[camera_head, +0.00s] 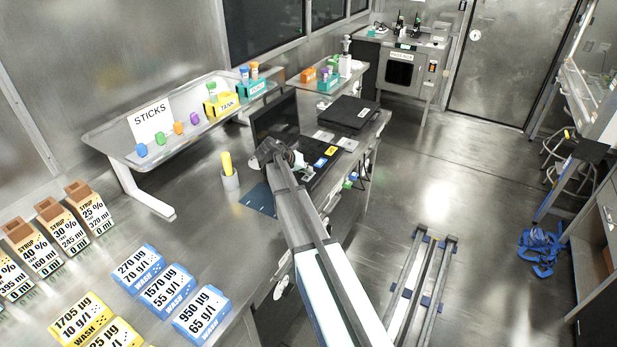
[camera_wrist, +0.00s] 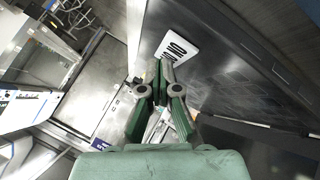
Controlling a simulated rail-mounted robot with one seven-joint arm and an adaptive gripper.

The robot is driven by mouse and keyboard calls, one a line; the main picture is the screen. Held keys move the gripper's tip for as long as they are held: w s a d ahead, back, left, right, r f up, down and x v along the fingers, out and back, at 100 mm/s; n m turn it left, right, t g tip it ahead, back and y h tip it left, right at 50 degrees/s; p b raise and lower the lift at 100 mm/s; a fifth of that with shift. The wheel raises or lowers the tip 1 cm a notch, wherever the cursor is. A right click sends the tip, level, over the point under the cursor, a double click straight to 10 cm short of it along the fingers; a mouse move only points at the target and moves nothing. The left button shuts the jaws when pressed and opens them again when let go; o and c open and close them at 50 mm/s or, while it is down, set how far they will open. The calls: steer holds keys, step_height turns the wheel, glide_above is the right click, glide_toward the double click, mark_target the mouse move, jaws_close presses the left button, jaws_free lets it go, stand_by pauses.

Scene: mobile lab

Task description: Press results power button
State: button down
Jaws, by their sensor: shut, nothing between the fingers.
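My gripper (camera_wrist: 159,68) is shut and empty, with its green-sided fingers together in the wrist view. In the head view, my arm reaches over the bench and its end covers part of an open laptop with a dark screen (camera_head: 274,119). In the wrist view, a white label with black characters (camera_wrist: 181,48) is on a dark panel just beyond and right of the fingertips. I cannot tell whether the fingertips touch the panel. No button marked as a results power button can be made out in either view.
A flat black device (camera_head: 350,111) lies behind the laptop. Small cards (camera_head: 332,150) lie on the bench to its right. A grey cup with a yellow item (camera_head: 230,181) stands left of my arm. The STICKS shelf (camera_head: 110,139) is at the left.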

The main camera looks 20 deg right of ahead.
mark_target(307, 176)
steer(key=shift+f+b, duration=0.4)
stand_by(0.5)
steer(key=shift+r, duration=0.1)
stand_by(0.3)
steer(key=shift+r, duration=0.7)
steer(key=shift+r, duration=0.1)
steer(key=shift+r+p, duration=1.1)
steer(key=shift+r, duration=1.35)
